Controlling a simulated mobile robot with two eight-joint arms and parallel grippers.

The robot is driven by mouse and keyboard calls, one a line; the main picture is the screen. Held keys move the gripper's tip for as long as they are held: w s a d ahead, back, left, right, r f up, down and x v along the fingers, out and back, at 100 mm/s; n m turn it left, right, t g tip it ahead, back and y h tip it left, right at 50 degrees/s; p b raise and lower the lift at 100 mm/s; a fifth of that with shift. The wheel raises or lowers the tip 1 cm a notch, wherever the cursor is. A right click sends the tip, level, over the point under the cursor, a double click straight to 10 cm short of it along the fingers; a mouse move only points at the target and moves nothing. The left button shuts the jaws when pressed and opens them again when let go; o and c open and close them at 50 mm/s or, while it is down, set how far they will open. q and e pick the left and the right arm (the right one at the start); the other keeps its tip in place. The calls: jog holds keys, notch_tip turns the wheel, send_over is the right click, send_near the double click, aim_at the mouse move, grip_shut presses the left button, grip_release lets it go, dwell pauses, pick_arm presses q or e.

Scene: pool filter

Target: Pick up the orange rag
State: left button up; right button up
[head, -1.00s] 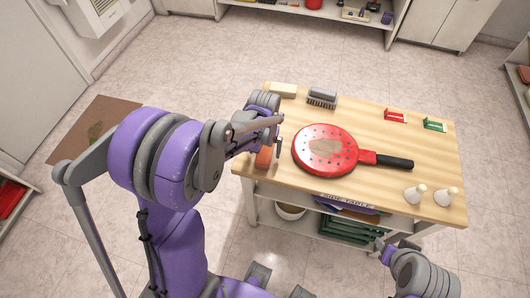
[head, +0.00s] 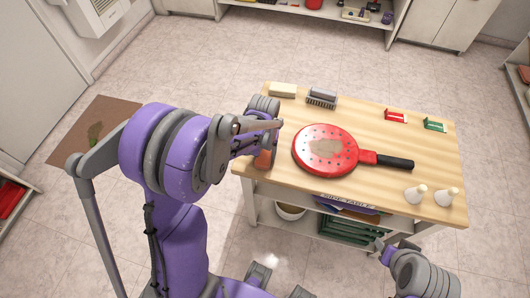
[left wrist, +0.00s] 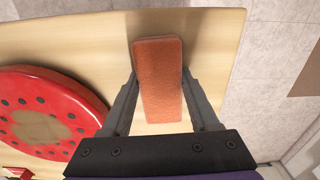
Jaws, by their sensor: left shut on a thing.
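The orange rag (head: 264,159) is a folded, block-like orange piece at the left end of the wooden table (head: 390,155). In the left wrist view the rag (left wrist: 159,85) stands between the two fingers, which touch its long sides. My left gripper (head: 268,147) is shut on it; in the head view my arm partly hides the rag. I cannot tell whether the rag is clear of the table top. My right gripper (head: 386,248) is low in front of the table, apart from everything, and too small to read.
A red round skimmer-like pan (head: 340,150) with a black handle lies right of the rag. The table's front middle is clear.

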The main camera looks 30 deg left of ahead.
pick_arm(q)
notch_tip(320, 180, up, 10)
jog(key=shift+r+p, duration=0.1)
jog(key=shift+p, duration=0.25)
jog(key=o, duration=0.8)
jog(key=c, duration=0.7)
jog(key=shift+o, duration=0.2)
